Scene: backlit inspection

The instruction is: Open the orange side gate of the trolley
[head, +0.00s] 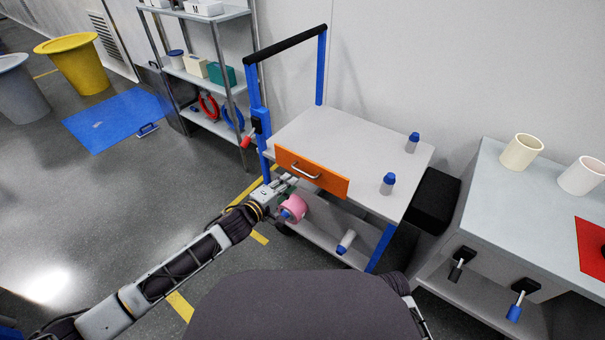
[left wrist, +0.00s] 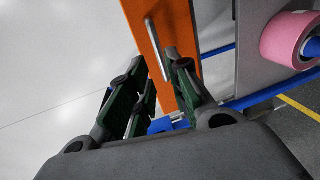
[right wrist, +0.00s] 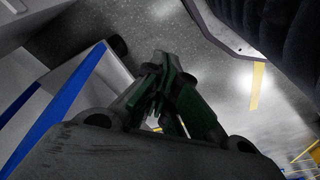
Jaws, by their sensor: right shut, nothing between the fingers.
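The trolley has a pale grey top (head: 350,150) with blue posts and a black push bar. Its orange side gate (head: 325,182) stands upright along the near edge and has a silver bar handle (head: 305,170). In the left wrist view the orange gate (left wrist: 175,30) and its handle (left wrist: 157,50) lie just beyond the fingers. My left gripper (head: 290,181) is just below and left of the handle. In the left wrist view its fingers (left wrist: 162,85) are apart, with the handle's lower end seen between them. My right gripper (right wrist: 165,70) is shut and empty, low beside the trolley.
On the trolley top stand two blue-capped bottles (head: 388,183). The lower shelf holds a pink roll (head: 294,207) and a fallen blue-capped bottle (head: 346,241). A grey bench (head: 490,210) stands to the right, a shelf rack (head: 215,125) behind left. Floor at left is open.

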